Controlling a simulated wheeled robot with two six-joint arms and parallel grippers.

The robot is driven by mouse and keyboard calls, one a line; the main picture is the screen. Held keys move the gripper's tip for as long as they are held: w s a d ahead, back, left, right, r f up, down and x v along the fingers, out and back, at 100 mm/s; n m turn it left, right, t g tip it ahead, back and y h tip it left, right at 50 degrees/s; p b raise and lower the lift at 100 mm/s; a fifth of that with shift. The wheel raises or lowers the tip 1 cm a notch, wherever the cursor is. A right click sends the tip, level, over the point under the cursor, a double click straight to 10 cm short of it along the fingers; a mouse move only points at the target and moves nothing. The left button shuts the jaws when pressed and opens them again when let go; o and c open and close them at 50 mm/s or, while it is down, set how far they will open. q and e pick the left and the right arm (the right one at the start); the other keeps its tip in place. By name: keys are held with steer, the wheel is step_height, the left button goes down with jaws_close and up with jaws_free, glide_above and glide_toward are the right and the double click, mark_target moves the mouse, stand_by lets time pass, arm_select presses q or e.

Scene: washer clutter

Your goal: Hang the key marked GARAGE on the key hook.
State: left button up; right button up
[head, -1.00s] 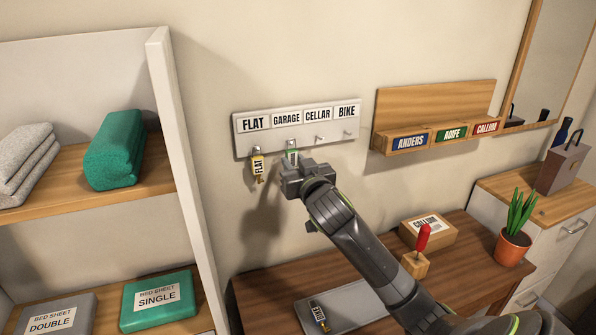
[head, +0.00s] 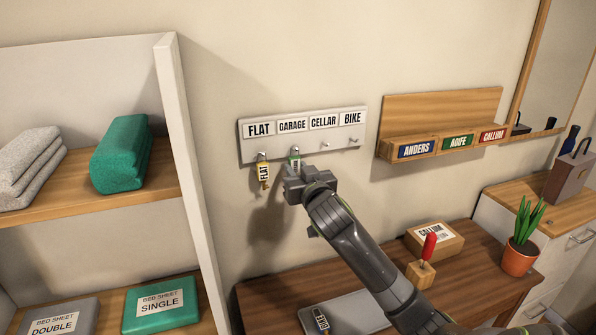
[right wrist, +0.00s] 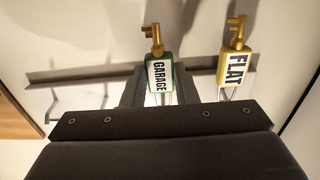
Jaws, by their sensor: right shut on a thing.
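The white key hook board (head: 247,152) is on the wall, with hooks under the labels FLAT, GARAGE, CELLAR and BIKE. The green-framed GARAGE key (head: 295,164) is at the hook under the GARAGE label. My right gripper (head: 293,176) is shut on it from below. In the right wrist view the GARAGE tag (right wrist: 160,76) lies between my two fingers. I cannot tell whether its ring is around the hook. The yellow FLAT key (head: 264,174) hangs under the FLAT label, just left of my gripper. My left gripper is not in view.
The CELLAR and BIKE hooks are bare. A grey tray (head: 358,310) with another tagged key (head: 321,320) lies on the wooden table (head: 270,300). A red-handled stamp (head: 428,250) and a box (head: 440,238) stand to the right. A shelf side panel (head: 185,170) stands left.

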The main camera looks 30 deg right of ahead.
steer(key=o, duration=1)
steer(key=shift+s, duration=0.1)
steer(key=v, duration=1.7)
steer(key=shift+s+d, duration=0.1)
steer(key=shift+s, duration=0.05)
steer(key=shift+f, duration=0.1)
